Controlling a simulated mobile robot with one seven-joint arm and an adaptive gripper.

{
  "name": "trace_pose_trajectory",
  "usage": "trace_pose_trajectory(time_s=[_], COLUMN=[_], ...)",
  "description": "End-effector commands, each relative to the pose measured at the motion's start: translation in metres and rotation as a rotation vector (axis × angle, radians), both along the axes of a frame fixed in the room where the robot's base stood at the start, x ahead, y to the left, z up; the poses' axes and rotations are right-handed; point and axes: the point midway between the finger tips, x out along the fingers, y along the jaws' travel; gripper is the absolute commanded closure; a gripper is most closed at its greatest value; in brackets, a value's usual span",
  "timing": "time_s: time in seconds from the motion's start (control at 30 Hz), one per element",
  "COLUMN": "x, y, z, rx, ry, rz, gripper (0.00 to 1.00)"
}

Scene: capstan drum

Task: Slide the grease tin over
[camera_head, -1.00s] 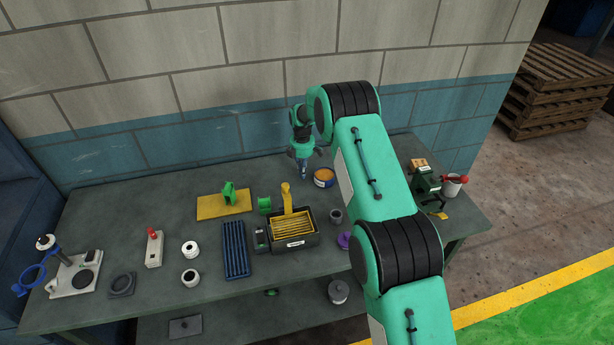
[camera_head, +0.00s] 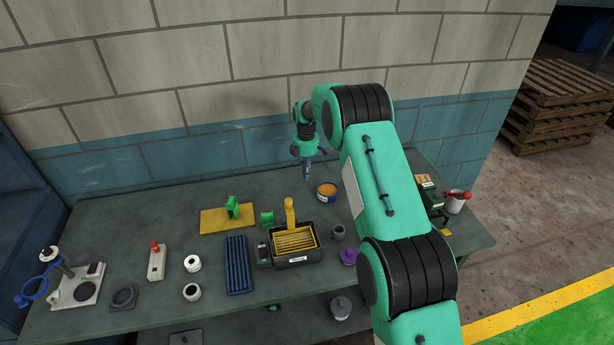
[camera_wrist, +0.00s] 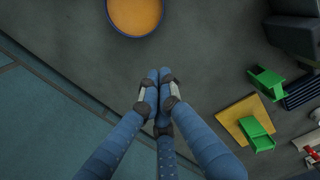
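The grease tin (camera_head: 327,192) is a short round tin with a blue wall and orange contents. It stands upright on the bench toward the back, right of the middle. In the wrist view the tin (camera_wrist: 136,14) is at the top edge and partly cut off. My gripper (camera_head: 307,177) points down just left of the tin in the head view, apart from it. In the wrist view the blue fingers of my gripper (camera_wrist: 158,78) are drawn together with nothing seen between them.
A black box with yellow contents (camera_head: 318,246) stands in front of the tin, with a grey ring (camera_head: 338,232) beside it. A yellow plate (camera_head: 214,221) with a green part lies to the left. A green machine (camera_head: 430,197) stands at the right. Behind is the wall (camera_head: 240,152).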

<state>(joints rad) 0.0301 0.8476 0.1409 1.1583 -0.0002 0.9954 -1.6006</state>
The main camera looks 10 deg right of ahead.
Motion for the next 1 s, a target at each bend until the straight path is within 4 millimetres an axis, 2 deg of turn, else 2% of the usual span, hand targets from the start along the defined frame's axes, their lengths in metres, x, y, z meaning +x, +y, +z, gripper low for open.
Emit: trace_pose_trajectory(time_s=[0.17, 0.37, 1.0], x=[-0.002, -0.013, -0.079], y=[-0.001, -0.006, -0.032], z=[0.001, 0.002, 0.007], rx=[0.000, 0.000, 0.000], ry=[0.000, 0.001, -0.001], rz=[-0.037, -0.204, -1.257], gripper=[1.00, 1.00, 1.00])
